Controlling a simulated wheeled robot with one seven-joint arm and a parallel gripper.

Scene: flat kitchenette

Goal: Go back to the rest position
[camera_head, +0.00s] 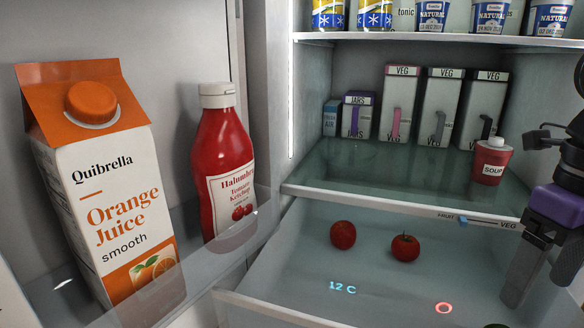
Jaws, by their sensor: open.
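My gripper (540,286) hangs at the right edge of the head view, black and grey with a purple band. Its fingers point down and are apart, with nothing seen between them. It is in front of the right part of the open fridge, over the lower drawer (275,312) in the picture. Part of my arm is cut off by the right edge. A red soup container (492,162) with a white cap stands on the glass shelf (400,180), just left of my gripper in the picture.
An orange juice carton (112,190) and a ketchup bottle (223,165) stand in the door rack at left. Two tomatoes (343,235) (405,247) show in the drawer area. Boxes (400,95) stand behind on the shelf; cans and yogurt cups (432,14) are above.

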